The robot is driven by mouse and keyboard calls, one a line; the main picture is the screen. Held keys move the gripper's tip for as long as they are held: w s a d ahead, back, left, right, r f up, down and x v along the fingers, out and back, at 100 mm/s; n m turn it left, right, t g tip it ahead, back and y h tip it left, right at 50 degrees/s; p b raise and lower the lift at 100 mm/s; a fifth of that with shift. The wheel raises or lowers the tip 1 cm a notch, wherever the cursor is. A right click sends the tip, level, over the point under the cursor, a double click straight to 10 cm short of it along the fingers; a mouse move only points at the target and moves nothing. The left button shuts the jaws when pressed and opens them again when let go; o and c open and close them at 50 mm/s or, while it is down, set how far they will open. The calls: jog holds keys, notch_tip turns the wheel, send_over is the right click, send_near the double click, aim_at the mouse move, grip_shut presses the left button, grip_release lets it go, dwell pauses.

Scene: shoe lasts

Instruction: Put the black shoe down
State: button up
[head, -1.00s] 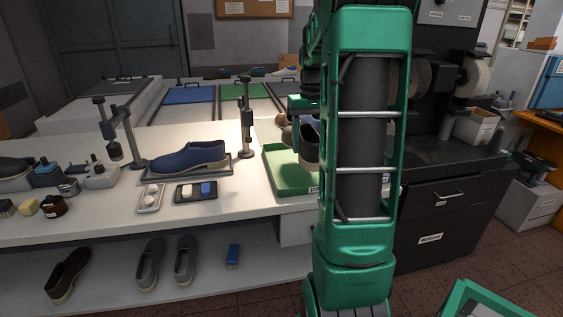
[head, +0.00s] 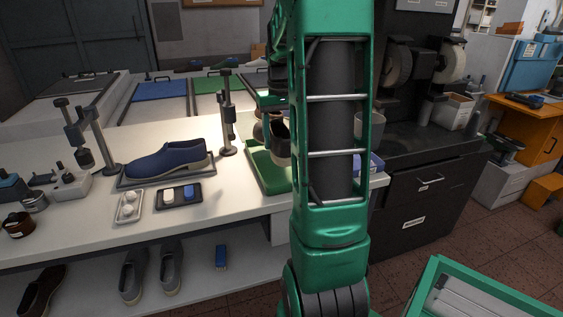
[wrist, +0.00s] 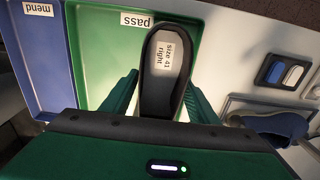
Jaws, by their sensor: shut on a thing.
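The black shoe (wrist: 177,98) is between the fingers of my gripper (wrist: 160,100), which is shut on it. A label inside the shoe reads "size 41 right". In the wrist view the shoe overlaps the green tray (wrist: 98,52) marked "pass". In the head view the dark shoe (head: 282,146) shows just left of my arm, over the green tray (head: 262,160). I cannot tell if its sole touches the tray. My arm hides much of the gripper and tray there.
A blue tray (wrist: 37,60) marked "mend" adjoins the green one. A blue shoe (head: 170,160) sits on a stand left of the green tray, beside a metal post (head: 227,120). A small dark tray (head: 178,195) holds a white and a blue block.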

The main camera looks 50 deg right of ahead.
aim_at(279, 125)
jog(key=shift+f, duration=3.85)
jog(key=shift+f, duration=0.1)
jog(key=o, duration=1.3)
jog(key=shift+o, duration=0.2)
notch_tip(279, 125, up, 12)
jog(key=s+a+f, duration=0.3)
jog(key=s+a, duration=0.7)
jog(key=s+a+f, duration=0.3)
jog(key=s+a, duration=0.7)
jog(key=a, duration=0.1)
jog(key=shift+s+f, duration=0.35)
jog(key=shift+f, duration=0.05)
